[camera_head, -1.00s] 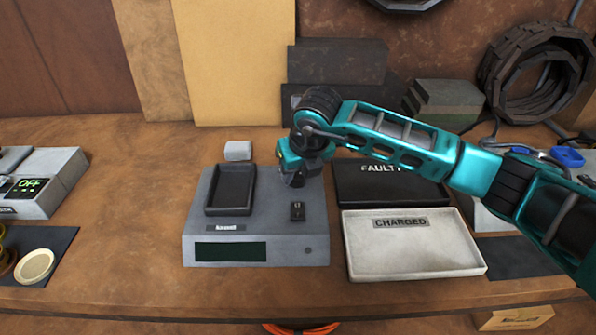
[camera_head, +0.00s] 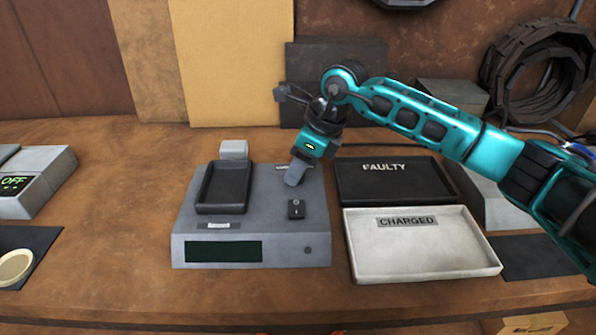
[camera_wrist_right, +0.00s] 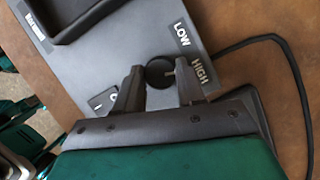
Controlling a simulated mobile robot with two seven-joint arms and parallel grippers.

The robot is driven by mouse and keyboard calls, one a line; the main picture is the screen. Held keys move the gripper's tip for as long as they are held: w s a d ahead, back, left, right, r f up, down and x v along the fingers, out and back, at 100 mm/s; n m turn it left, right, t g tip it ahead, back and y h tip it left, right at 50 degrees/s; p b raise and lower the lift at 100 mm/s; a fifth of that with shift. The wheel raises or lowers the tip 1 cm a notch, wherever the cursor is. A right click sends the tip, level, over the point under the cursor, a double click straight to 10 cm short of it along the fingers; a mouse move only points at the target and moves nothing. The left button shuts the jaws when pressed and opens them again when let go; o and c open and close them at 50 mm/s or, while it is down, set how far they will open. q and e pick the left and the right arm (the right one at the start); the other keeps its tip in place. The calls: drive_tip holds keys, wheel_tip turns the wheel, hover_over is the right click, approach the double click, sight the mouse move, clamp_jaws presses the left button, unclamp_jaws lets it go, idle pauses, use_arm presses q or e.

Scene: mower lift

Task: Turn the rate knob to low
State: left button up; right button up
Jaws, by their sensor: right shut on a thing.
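The grey charger unit (camera_head: 268,222) stands on the bench with a dark tray, a blank dark display and a small black switch (camera_head: 296,209). The round black rate knob (camera_wrist_right: 158,74) shows in the right wrist view beside the printed LOW (camera_wrist_right: 182,34) and HIGH (camera_wrist_right: 202,73) labels. Its light mark appears to face the HIGH side. My right gripper (camera_head: 296,174) is down at the unit's back right, its fingers on either side of the knob, shut on it. My left gripper is not in view.
A black FAULTY tray (camera_head: 350,195) and a white CHARGED tray (camera_head: 420,262) sit right of the unit. A black cable (camera_wrist_right: 288,58) runs from behind it. A grey device reading OFF (camera_head: 42,185) is at far left. The bench between is clear.

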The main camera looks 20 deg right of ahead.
drive_tip(key=shift+w+n+g+y+b, duration=0.15)
drive_tip(key=shift+n+g+b, duration=0.15)
drive_tip(key=shift+n, duration=0.65)
drive_tip(key=shift+n+g+y+b, duration=0.15)
drive_tip(key=shift+n+g+b, duration=0.15)
drive_tip(key=shift+n, duration=0.65)
drive_tip(key=o, duration=1)
drive_tip(key=shift+d+r, duration=0.1)
drive_tip(key=v, duration=1.2)
drive_tip(key=shift+d+r+p, duration=0.1)
drive_tip(key=shift+r+p, duration=0.2)
drive_tip(key=shift+r, duration=0.1)
